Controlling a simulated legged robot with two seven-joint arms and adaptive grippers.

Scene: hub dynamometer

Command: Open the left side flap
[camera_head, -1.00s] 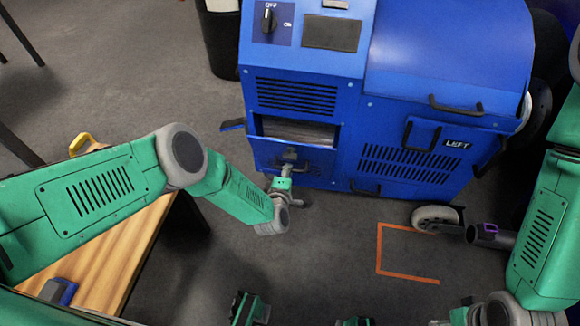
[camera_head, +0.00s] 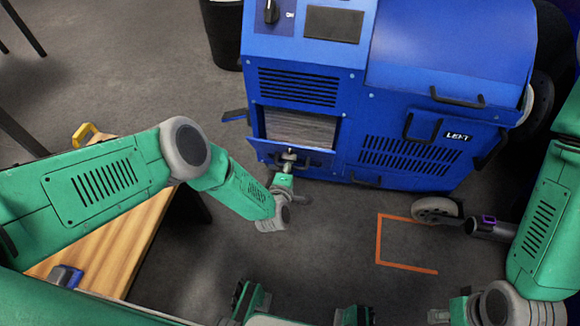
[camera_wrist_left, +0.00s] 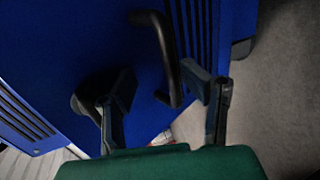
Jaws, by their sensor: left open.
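A blue flap-like panel (camera_head: 322,160) sits at the lower edge of this opening. My left gripper (camera_head: 289,158) is at this panel, just below the opening. In the left wrist view its fingers (camera_wrist_left: 165,100) are apart, with a black bar handle (camera_wrist_left: 168,55) on the blue surface ahead, between them in the picture. Contact cannot be told.
A wooden table (camera_head: 110,235) with a yellow-handled item (camera_head: 84,134) is at left. A black bin (camera_head: 222,35) stands behind it. An orange floor marking (camera_head: 378,240) and a caster wheel (camera_head: 437,210) are at right. Floor between is clear.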

